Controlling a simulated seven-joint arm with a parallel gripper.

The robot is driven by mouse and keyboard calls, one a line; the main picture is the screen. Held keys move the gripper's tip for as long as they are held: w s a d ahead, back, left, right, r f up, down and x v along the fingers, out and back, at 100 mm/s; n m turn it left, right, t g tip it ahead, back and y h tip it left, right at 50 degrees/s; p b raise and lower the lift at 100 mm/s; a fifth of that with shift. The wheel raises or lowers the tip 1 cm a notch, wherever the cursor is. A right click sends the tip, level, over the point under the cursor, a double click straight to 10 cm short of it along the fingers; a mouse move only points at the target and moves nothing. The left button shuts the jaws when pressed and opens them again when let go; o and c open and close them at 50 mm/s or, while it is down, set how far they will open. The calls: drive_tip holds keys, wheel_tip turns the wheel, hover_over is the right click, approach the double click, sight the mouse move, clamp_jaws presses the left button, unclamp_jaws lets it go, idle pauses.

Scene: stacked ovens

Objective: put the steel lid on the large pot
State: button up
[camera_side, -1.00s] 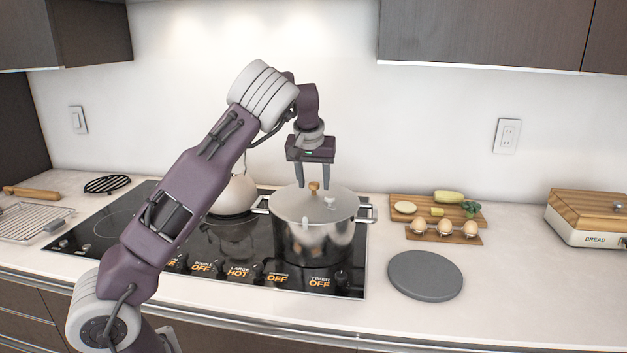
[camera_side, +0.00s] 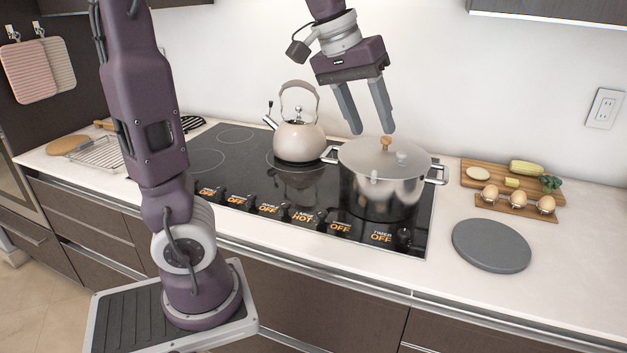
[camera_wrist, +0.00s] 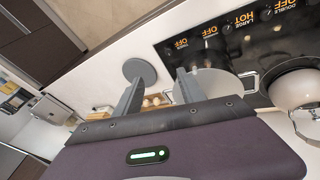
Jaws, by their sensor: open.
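The steel lid (camera_side: 362,158) with its wooden knob (camera_side: 386,143) lies on the large pot (camera_side: 378,197), which stands at the right front of the cooktop. The lid looks level and covers the pot's mouth. My gripper (camera_side: 375,133) is open and empty, with its fingers pointing down just above the knob. In the wrist view my gripper (camera_wrist: 156,94) also shows open, and the lid (camera_wrist: 213,84) is partly hidden behind the right finger.
A cream kettle (camera_side: 298,140) stands on the cooktop left of the pot. A round grey slab (camera_side: 490,245) lies on the counter at right. Behind it are an egg holder (camera_side: 516,208) and a cutting board (camera_side: 478,167) with vegetables. Knobs line the cooktop's front.

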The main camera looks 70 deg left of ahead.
drive_tip(key=s+d+f+m, duration=0.3)
drive_tip(key=s+d, duration=0.2)
drive_tip(key=s, duration=0.3)
drive_tip(key=s+d+f+m+t+y, duration=0.1)
drive_tip(key=s+d+f+m, duration=0.2)
drive_tip(key=s, duration=0.6)
drive_tip(key=shift+d+f, duration=0.15)
drive_tip(key=shift+d, duration=1)
